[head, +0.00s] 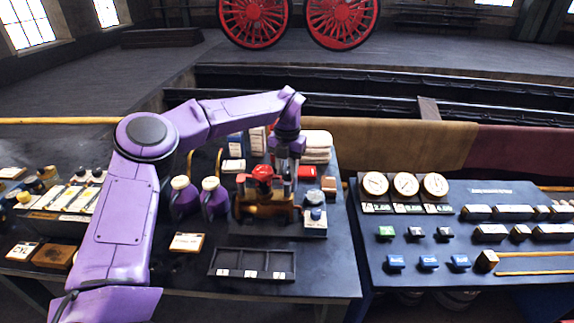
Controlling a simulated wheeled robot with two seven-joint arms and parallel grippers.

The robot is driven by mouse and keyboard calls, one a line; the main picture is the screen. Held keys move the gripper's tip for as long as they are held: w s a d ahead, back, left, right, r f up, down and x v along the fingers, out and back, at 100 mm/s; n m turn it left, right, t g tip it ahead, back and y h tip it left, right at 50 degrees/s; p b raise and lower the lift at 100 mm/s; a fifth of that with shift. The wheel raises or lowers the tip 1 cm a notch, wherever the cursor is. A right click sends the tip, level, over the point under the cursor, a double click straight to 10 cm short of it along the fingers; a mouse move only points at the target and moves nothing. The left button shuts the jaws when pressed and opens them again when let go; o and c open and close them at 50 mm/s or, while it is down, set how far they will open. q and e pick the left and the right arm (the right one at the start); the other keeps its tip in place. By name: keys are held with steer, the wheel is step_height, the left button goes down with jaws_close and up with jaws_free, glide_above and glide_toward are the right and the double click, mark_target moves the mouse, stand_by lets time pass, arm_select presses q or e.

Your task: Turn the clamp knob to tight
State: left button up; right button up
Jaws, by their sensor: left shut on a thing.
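A fixture with a brass-coloured body (265,207) and a red handwheel (262,172) on top stands on a dark base on the left table. My left gripper (288,180) points down at the right end of this fixture, just right of the red handwheel. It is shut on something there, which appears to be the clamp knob. The fingers hide the knob, so its turn position cannot be read. My right gripper is not in view.
Two purple-bodied bottles (212,197) stand left of the fixture. A small box with a dark round top (315,215) stands close on its right. An empty three-part tray (252,263) lies in front. The right table (450,277) holds gauges and small blocks across a gap.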

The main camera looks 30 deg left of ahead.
arm_select(q)
steer(key=shift+f+m, duration=0.1)
steer(key=shift+m, duration=0.6)
steer(key=shift+m+p, duration=0.3)
steer(key=o, duration=1)
steer(key=shift+o, duration=0.2)
